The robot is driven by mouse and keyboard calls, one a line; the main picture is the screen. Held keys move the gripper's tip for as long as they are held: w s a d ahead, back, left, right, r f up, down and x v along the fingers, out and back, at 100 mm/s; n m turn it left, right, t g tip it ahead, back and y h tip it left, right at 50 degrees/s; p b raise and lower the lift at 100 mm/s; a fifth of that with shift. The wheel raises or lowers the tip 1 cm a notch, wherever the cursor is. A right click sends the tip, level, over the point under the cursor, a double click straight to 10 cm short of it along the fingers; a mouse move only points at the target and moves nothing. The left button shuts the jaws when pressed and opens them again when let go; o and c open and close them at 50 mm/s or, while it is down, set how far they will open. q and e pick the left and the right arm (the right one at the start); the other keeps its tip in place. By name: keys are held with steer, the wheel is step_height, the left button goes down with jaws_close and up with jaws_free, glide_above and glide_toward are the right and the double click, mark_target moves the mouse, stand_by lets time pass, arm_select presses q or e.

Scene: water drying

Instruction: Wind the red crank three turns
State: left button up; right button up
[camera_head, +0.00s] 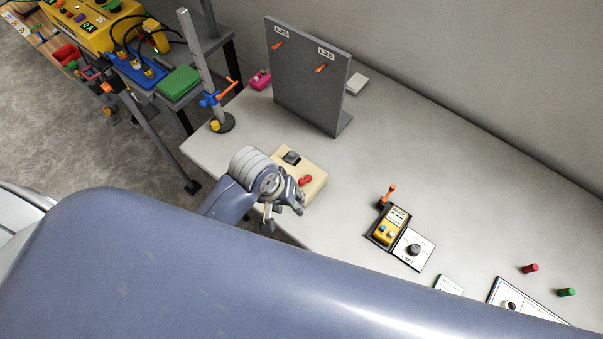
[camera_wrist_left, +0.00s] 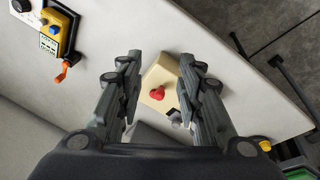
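A cream box (camera_head: 316,175) stands near the table's front edge in the head view, with a red knob-like handle (camera_head: 306,180) on top, apparently the red crank, and a dark grey part (camera_head: 291,157) beside it. My left gripper (camera_head: 292,203) is at the front side of the box. In the left wrist view the red handle (camera_wrist_left: 157,94) and the cream box (camera_wrist_left: 158,78) show between the spread fingers of my left gripper (camera_wrist_left: 161,60). The fingers are open, and nothing is visibly gripped. My right gripper is not in view.
A yellow meter (camera_head: 391,226) with an orange handle lies to the right, next to a white dial card (camera_head: 413,250). A grey upright panel (camera_head: 307,78) stands behind the box. A post stand (camera_head: 222,122) is to the left. The tabletop (camera_head: 365,150) right of the box is clear.

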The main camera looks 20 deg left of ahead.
arm_select(q)
steer(key=w+d+r+n+g, duration=0.1)
steer(key=w+d+n, duration=0.15)
steer(key=w, duration=0.35)
steer(key=n+g+y, duration=0.1)
steer(key=n+y, duration=0.1)
steer(key=n, duration=0.3)
glide_above(301, 180)
step_height(301, 180, down, 9)
steer(key=shift+f+p, duration=0.15)
steer(key=shift+p, duration=0.9)
jaws_close()
